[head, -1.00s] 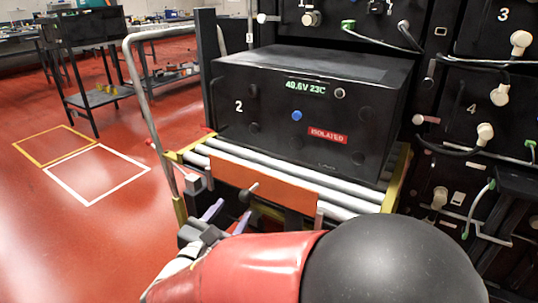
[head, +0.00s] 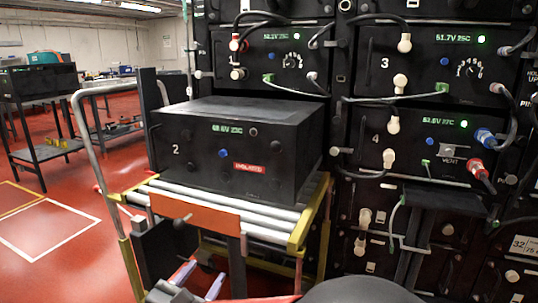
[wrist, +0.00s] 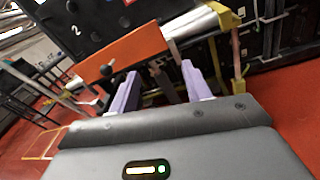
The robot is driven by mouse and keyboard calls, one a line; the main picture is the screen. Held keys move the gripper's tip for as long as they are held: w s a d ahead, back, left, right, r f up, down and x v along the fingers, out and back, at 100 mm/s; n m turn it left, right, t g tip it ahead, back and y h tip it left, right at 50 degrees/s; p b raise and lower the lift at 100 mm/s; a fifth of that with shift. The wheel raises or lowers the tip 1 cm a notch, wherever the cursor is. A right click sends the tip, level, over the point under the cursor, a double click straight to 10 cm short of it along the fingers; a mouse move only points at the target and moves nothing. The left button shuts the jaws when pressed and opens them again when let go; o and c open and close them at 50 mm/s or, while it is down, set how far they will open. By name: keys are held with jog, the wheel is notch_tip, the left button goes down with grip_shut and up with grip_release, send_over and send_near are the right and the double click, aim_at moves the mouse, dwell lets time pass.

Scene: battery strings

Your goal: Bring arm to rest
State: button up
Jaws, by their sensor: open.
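My gripper (head: 197,283) is at the bottom of the head view, low in front of the roller cart. Its two purple fingers are apart with nothing between them. In the wrist view the open fingers (wrist: 160,88) point toward the cart's orange front plate (wrist: 122,54). A dark knob shows beside that plate. In the head view my arm fills part of the bottom edge and hides the floor there.
Battery module 2 (head: 240,146), labelled isolated, sits on the roller cart (head: 218,207). The cabled rack (head: 425,120) stands close on the right. A grey shelf cart (head: 45,150) stands at the left. Red floor with taped outlines (head: 45,228) is open at the left.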

jog(key=s+d+m+g+h, duration=0.1)
jog(key=d+m+g+h, duration=0.3)
jog(key=d+m+g, duration=1.1)
jog(key=s+d+f+m+t+y, duration=0.2)
jog(key=s+d+m+y, duration=0.6)
jog(key=s+d+m, duration=0.4)
jog(key=d+m+t, duration=0.1)
jog(key=m, duration=0.2)
jog(key=shift+s+d+t+y, duration=0.15)
jog(key=shift+s+t+y, duration=0.15)
jog(key=shift+s, duration=0.1)
